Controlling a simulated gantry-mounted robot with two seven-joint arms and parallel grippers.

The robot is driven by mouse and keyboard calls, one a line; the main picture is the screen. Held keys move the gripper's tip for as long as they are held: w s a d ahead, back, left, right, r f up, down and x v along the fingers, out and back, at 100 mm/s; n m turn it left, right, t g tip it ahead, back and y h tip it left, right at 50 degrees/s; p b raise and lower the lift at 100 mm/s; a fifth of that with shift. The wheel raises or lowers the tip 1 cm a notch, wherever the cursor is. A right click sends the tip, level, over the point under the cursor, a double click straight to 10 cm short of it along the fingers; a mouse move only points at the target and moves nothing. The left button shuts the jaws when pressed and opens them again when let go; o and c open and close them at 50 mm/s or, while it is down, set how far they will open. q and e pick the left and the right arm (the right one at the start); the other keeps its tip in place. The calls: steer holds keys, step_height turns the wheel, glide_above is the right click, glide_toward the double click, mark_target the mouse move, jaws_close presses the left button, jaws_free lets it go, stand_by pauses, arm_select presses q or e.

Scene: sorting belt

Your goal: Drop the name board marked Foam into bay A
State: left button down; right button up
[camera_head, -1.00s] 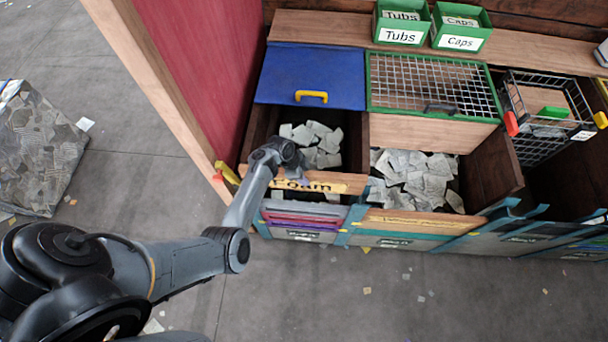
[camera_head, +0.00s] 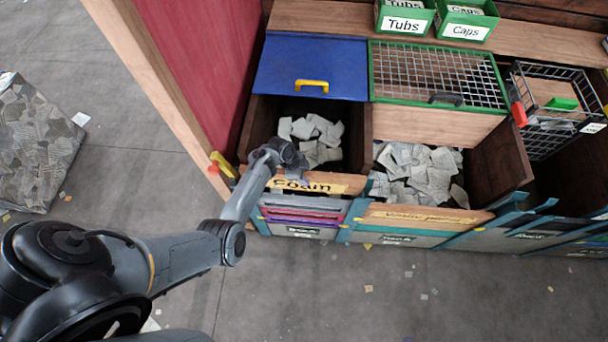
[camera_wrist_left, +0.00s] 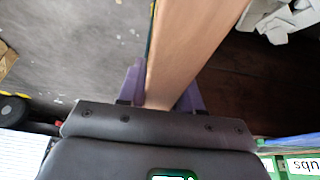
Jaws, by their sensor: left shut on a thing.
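The wooden name board marked Foam (camera_head: 318,186) lies across the front of the left bay (camera_head: 356,130), with its yellow lettered strip facing out. My left gripper (camera_head: 284,168) is at the top edge of this board, left of its middle. In the left wrist view the gripper's purple fingers (camera_wrist_left: 160,90) stand on both sides of the board (camera_wrist_left: 190,45) and are shut on it. The arm hides part of the board. The lettering on the bay front below is too small to read. My right gripper is not in view.
Paper scraps (camera_head: 314,136) lie in the left bay under a raised blue lid (camera_head: 312,68). Beside it is a paper-filled bay with another name board (camera_head: 425,216) and a mesh lid (camera_head: 436,75). A red panel (camera_head: 205,70) stands close on the left.

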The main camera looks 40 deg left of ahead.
mark_target(304, 188)
arm_select(q)
step_height(304, 188, down, 10)
steer(key=b, duration=0.8)
steer(key=shift+w+f, duration=0.1)
steer(key=shift+f, duration=0.3)
steer(key=shift+f+b, duration=0.3)
steer(key=shift+b, duration=0.05)
steer(key=shift+f+b, duration=0.4)
steer(key=shift+f, duration=0.05)
steer(key=c, duration=0.7)
jaws_free()
steer(key=shift+r, duration=0.1)
